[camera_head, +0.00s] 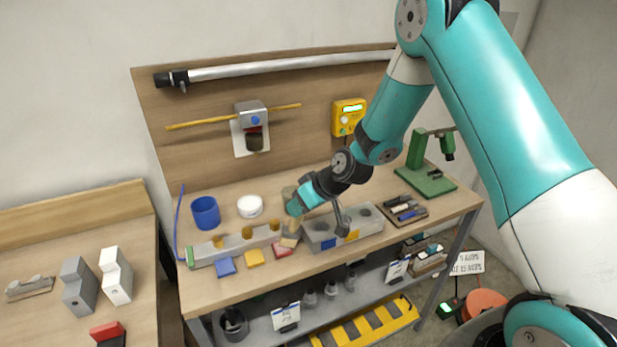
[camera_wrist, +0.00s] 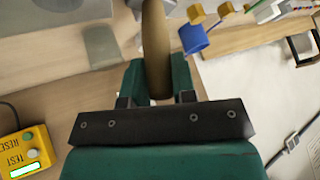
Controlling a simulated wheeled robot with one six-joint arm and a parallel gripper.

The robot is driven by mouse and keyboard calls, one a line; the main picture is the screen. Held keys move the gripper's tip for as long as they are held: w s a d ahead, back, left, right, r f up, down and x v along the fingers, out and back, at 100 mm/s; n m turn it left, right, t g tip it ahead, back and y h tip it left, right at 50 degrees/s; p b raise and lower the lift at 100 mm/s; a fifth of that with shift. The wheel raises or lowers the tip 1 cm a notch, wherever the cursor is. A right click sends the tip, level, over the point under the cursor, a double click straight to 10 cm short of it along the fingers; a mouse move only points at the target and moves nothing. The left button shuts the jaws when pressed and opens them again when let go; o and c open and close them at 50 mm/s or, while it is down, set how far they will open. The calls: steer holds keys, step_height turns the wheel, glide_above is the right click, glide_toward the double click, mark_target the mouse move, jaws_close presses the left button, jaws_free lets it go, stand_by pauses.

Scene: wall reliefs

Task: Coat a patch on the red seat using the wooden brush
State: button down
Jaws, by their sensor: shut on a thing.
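The wooden brush (camera_head: 290,241) shows as a tan end below my gripper (camera_head: 297,205) in the head view. In the wrist view, its brown handle (camera_wrist: 156,45) stands between the green fingers of my gripper (camera_wrist: 155,75), which is shut on it. The red seat (camera_head: 285,249) is a small red pad on the bench, right of the yellow and blue pads. The brush's lower end is at or just above the seat's back edge; I cannot tell whether they touch. I cannot make out the red seat in the wrist view, and the brush tip is hidden there.
A grey notched rail (camera_head: 232,247) lies behind the pads, and a grey block with holes (camera_head: 330,234) stands to the right. A yellow pad (camera_head: 254,257) and a blue pad (camera_head: 226,266) lie to the left. A blue cup (camera_head: 205,212) and white tub (camera_head: 249,206) stand behind.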

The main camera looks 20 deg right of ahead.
steer(key=shift+d, duration=0.35)
steer(key=shift+r+p, duration=2.25)
steer(key=shift+r, duration=1.8)
steer(key=shift+f+b, duration=0.3)
steer(key=shift+b, duration=0.85)
steer(key=shift+b, duration=0.9)
